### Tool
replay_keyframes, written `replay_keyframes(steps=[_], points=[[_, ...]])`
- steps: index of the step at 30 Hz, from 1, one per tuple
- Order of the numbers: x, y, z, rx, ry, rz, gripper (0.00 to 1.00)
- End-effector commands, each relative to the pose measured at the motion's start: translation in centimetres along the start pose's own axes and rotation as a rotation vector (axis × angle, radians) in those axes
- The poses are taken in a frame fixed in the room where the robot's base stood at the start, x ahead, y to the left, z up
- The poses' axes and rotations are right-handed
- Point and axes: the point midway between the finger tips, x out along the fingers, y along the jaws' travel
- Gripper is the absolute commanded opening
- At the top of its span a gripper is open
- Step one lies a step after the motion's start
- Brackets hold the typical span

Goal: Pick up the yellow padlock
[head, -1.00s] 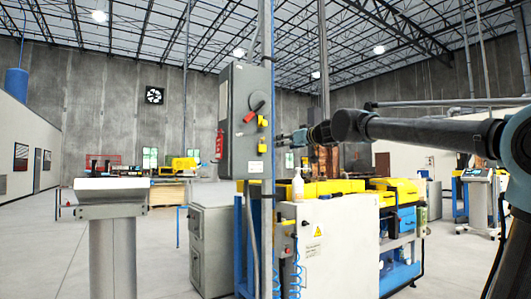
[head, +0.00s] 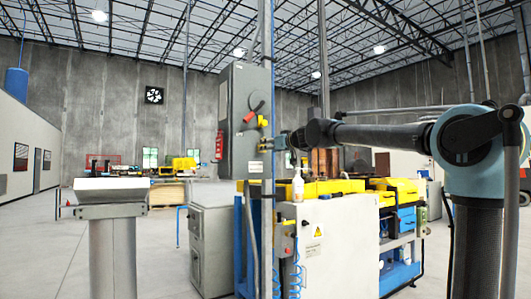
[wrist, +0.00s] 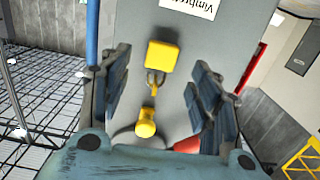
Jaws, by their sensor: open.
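The yellow padlock (wrist: 163,55) shows in the wrist view, its shackle hooked below a yellow knob (wrist: 147,122) on the grey cabinet face. The wrist picture is upside down, with inverted lettering. My gripper (wrist: 159,72) is open, one finger on each side of the padlock in the picture. No contact shows, and I cannot tell how deep the padlock sits between the fingers. In the head view my gripper (head: 272,143) is at the right side of the grey cabinet (head: 238,100), and the padlock is hidden or too small to make out.
A red switch handle (head: 253,111) sticks out beside the yellow knob, and it also shows near the right finger in the wrist view (wrist: 188,144). A vertical pole (head: 267,70) stands close to the cabinet. Yellow machinery (head: 335,187) lies below the arm.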

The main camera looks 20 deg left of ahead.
Motion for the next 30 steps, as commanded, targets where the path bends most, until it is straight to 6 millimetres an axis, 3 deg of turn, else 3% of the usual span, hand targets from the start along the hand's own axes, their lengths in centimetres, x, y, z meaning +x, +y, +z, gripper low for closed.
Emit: replay_keyframes(steps=[15, 26, 30], points=[[4.7, 0.0, -0.5, 0.000, 0.000, 0.001, 0.57], [5.3, -0.1, -0.5, 0.000, 0.000, 0.001, 0.57], [5.3, -0.1, -0.5, 0.000, 0.000, 0.000, 0.27]])
